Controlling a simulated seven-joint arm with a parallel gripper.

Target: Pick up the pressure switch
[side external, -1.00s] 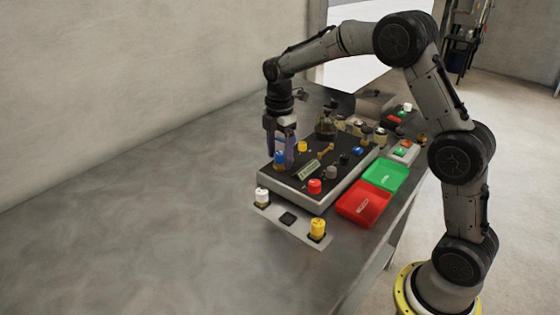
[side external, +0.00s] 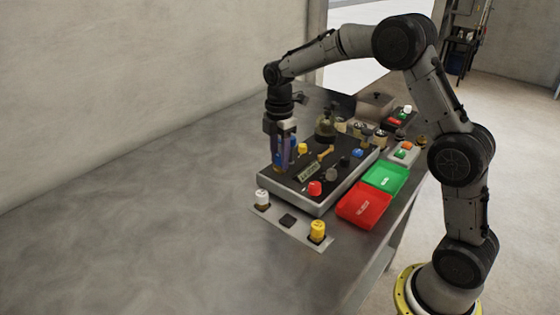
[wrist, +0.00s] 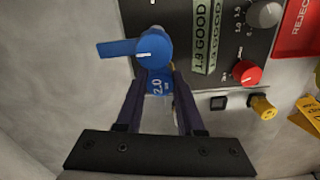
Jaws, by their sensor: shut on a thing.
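The blue part (wrist: 152,50), which I take to be the pressure switch, has a round top, a flat arm to the left and a "2.0" mark on its side. My gripper (wrist: 160,75) is shut on it, with one dark finger on each side. In the side external view my gripper (side external: 284,168) points down at the left end of the dark-topped panel box (side external: 320,205). The blue part shows only partly between the fingers there. I cannot tell whether its lower end touches the panel.
Red (side external: 364,207) and green (side external: 386,177) trays stand right of the box. A grey strip in front carries a white (side external: 262,198) and a yellow (side external: 317,231) capped part around a dark square. Several knobs and a tall fitting (side external: 325,125) crowd the panel. The table's left is clear.

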